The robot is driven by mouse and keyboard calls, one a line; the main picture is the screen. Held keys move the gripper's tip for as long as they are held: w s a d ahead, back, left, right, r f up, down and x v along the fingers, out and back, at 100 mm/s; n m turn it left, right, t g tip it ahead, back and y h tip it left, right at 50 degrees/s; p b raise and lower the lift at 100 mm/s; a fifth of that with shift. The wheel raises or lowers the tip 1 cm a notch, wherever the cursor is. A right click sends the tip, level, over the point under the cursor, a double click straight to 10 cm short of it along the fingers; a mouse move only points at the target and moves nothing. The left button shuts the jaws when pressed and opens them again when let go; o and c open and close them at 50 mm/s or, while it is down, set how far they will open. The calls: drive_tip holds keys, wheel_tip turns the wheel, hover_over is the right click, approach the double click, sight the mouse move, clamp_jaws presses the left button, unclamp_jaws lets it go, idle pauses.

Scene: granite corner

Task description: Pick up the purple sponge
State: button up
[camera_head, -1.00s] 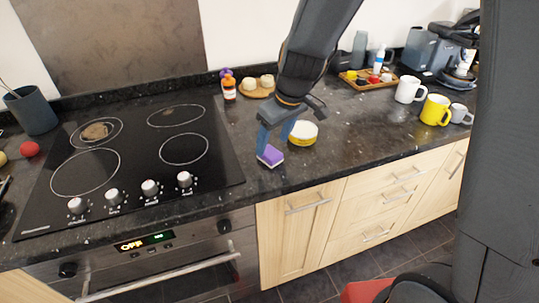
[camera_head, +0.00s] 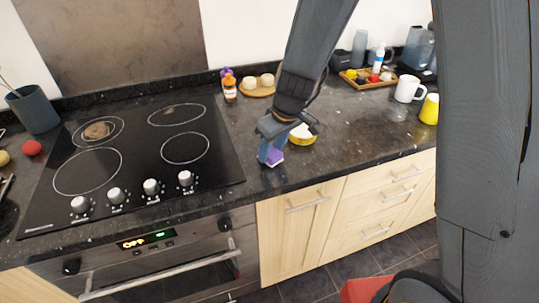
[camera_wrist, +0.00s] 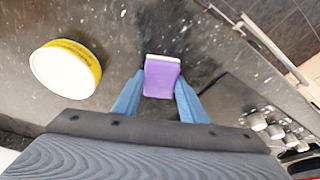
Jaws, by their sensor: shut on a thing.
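The purple sponge (camera_wrist: 161,78) has a white layer along one edge. In the wrist view it lies between the two blue fingers of my gripper (camera_wrist: 160,98), which are shut on it. In the head view the sponge (camera_head: 275,158) shows low between the fingers of my gripper (camera_head: 272,153), near the counter's front edge, right of the hob. The fingers partly hide it there. I cannot tell whether it still touches the counter.
A yellow-and-white round tub (camera_head: 302,136) stands just right of my gripper; it also shows in the wrist view (camera_wrist: 66,69). The black hob (camera_head: 150,150) is to the left. Mugs (camera_head: 408,90) stand at right.

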sight(271, 153)
wheel_tip(271, 153, up, 10)
drive_tip(key=b, duration=0.1)
idle(0.6)
